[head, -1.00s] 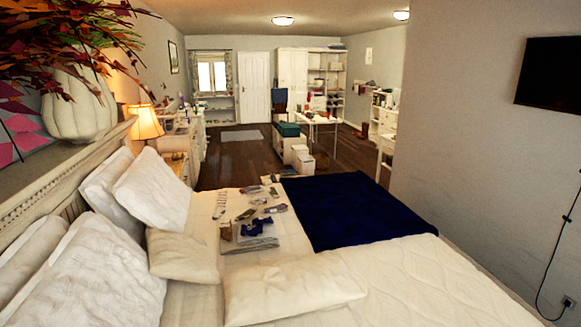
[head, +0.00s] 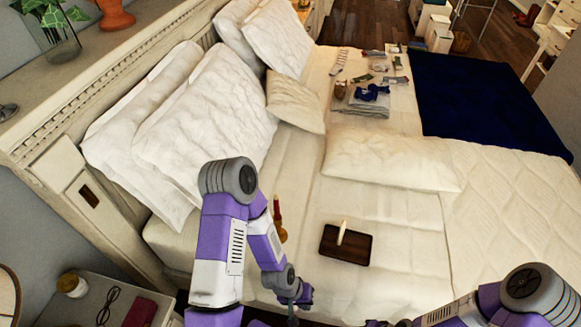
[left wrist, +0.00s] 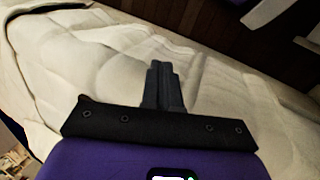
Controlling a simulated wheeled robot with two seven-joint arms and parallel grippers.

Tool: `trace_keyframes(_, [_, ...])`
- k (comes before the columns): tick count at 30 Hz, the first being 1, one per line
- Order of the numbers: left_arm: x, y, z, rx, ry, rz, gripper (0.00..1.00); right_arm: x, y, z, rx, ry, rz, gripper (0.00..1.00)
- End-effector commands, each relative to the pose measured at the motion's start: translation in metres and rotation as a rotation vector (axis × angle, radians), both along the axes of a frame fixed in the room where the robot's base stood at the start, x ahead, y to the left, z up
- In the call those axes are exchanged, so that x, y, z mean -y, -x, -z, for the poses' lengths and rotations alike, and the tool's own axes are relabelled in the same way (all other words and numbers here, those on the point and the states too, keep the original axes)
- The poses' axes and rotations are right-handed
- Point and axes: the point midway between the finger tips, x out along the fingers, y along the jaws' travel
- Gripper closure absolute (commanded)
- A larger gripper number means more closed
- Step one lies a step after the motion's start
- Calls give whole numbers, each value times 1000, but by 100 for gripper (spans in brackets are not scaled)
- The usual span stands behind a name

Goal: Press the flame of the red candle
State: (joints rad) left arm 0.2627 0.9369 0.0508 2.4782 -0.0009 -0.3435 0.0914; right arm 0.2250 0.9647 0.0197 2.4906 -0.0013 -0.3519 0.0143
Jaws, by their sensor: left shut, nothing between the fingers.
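The red candle (head: 277,208) stands upright on the bed in the head view, on an orange-gold holder (head: 282,235). My left arm partly hides it, and I cannot make out a flame. My left gripper (head: 293,313) points down near the bottom edge, below and apart from the candle. In the left wrist view its dark fingers (left wrist: 161,70) are together and empty over pale bedding. My right arm comes in at the bottom right, and its gripper is out of view.
A dark brown tray (head: 345,258) with a pale candle (head: 341,232) lies right of the red candle. Pillows (head: 205,120) line the headboard. Folded laundry (head: 362,100) and a navy blanket (head: 485,105) lie farther back. A nightstand (head: 100,305) is at lower left.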

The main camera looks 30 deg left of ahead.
Motion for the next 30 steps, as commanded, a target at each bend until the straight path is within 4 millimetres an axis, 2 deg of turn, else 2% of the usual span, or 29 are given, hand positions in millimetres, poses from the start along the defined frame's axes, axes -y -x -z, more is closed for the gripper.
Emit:
trace_keyframes(1, [-4,-13,-15,8,15,-76,100,0,0,-10,0,0,0,66])
trace_keyframes(8, [-37,-84,-90,16,134,-560,100,0,0,-45,0,0,0,66])
trace_keyframes(15, [-94,-145,-177,25,291,-1035,100,0,0,-78,0,0,0,66])
trace_keyframes(21, [-146,-178,-250,33,434,-1371,100,0,0,-103,0,0,0,66])
trace_keyframes(24, [-168,-188,-280,36,499,-1499,100,0,0,-112,0,0,0,66])
trace_keyframes(27, [-184,-194,-303,37,552,-1593,100,0,0,-119,0,0,0,66])
trace_keyframes(30, [-194,-197,-317,37,588,-1653,100,0,0,-123,0,0,0,66])
